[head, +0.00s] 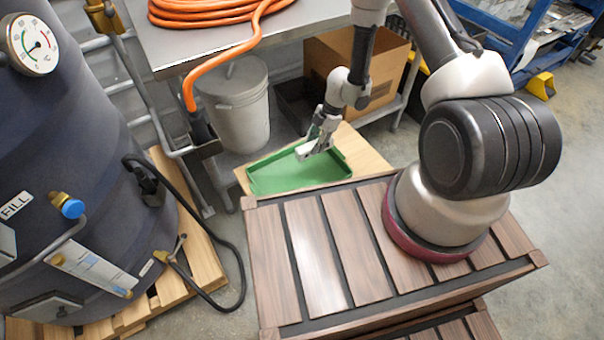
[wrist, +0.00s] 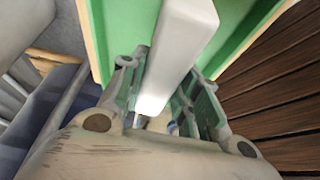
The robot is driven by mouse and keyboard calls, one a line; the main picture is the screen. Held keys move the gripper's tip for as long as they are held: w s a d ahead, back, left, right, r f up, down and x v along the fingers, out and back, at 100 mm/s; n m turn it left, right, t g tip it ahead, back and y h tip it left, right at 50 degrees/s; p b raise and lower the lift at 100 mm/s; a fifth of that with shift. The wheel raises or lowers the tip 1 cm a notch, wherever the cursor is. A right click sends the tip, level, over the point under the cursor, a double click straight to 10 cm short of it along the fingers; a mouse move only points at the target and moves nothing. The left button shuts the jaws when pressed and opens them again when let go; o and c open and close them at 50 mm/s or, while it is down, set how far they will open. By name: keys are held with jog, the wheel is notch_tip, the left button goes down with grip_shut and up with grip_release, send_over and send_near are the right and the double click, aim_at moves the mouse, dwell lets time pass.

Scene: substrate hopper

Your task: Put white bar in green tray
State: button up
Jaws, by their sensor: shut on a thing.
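The white bar (wrist: 180,45) is held between the fingers of my gripper (wrist: 165,105) in the wrist view, with its far end over the green tray (wrist: 240,30). In the head view my gripper (head: 318,142) is above the right part of the green tray (head: 285,178), and the white bar (head: 308,150) shows at its fingertips. The tray's visible floor is bare; the part under my gripper is hidden. I cannot tell whether the bar touches the tray.
The tray rests on a light wooden surface (head: 372,155). A white lidded bucket (head: 237,105), a cardboard box (head: 390,75) and a dark bin (head: 298,103) stand behind it. A metal table with an orange hose (head: 215,10) overhangs at the back. A dark tank (head: 80,150) stands left.

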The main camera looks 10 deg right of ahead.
notch_tip(320, 180, down, 10)
jog(key=shift+s+r, duration=0.1)
dwell(0.4)
jog(key=o, duration=1.1)
